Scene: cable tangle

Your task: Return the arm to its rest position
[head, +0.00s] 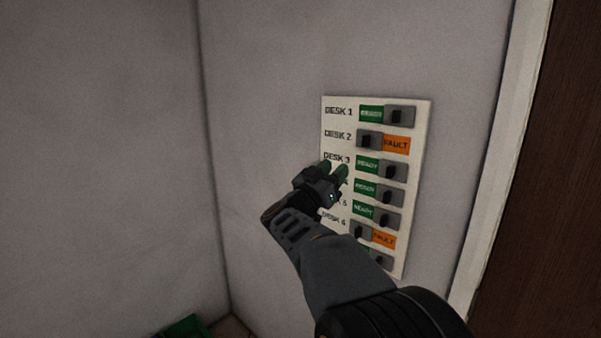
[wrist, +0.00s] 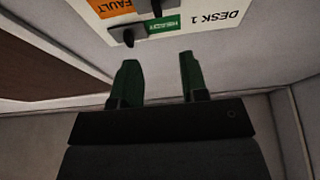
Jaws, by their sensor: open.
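My gripper (head: 335,172) is raised in front of a wall panel, over its left side near the "DESK 3" label in the head view. Its two green fingers are apart and hold nothing; the wrist view (wrist: 157,82) shows a clear gap between them. My dark arm reaches up from the lower right and hides some labels and part of the lower rows. The white panel (head: 345,104) has rows of sliding switches with green "READY" or orange "FAULT" markers. The DESK 2 row (head: 385,142) and the DESK 6 row (head: 372,235) show orange. DESK 1 (head: 386,115) shows green.
The panel hangs on a grey wall (head: 270,90) that meets another wall in a corner to the left. A pale door frame (head: 497,150) and brown door (head: 555,180) stand at right. A green object (head: 186,327) sits low at the bottom edge. The space left of my arm looks clear.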

